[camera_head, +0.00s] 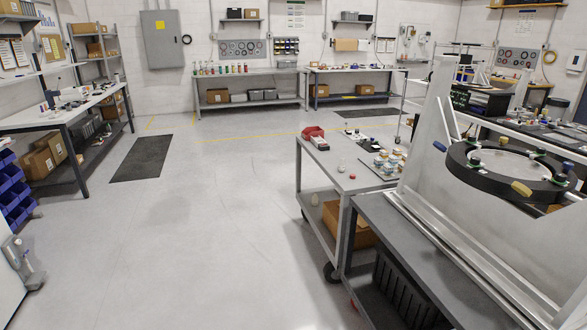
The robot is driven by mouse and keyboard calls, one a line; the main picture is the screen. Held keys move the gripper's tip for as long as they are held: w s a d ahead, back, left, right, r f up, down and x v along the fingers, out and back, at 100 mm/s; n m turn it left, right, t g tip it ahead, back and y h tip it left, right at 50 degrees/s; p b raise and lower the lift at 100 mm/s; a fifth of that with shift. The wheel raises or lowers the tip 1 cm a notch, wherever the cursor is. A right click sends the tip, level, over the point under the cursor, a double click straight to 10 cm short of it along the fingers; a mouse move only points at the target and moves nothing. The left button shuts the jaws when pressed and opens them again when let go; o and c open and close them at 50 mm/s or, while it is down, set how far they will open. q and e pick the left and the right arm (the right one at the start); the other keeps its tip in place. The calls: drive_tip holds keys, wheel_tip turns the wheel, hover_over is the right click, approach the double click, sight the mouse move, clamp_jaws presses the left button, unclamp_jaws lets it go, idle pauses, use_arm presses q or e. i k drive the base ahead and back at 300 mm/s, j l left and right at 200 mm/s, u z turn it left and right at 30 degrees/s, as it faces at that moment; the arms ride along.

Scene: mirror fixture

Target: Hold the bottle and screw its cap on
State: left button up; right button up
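Several small bottles with coloured tops (221,69) stand in a row on the bench at the back wall, too small to tell their caps apart. On the grey cart at right, a small white item (341,168) and a small red round item (351,176) lie near the front edge; I cannot tell if either is a cap. No bottle being held shows. Neither of my grippers can be made out in this view.
The cart (322,176) also carries a red bin (313,132) and a tray of small jars. A large metal frame with a black ring (468,161) fills the right. A bench (53,113) stands at left, blue bins (12,188) nearer. The middle floor is clear.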

sight(341, 168)
drive_tip(key=i+j+z, duration=0.1)
drive_tip(key=i+z, duration=0.15)
drive_tip(key=i, duration=0.3)
drive_tip(key=i+j+z, duration=0.3)
drive_tip(key=i, duration=0.2)
drive_tip(key=l, duration=0.1)
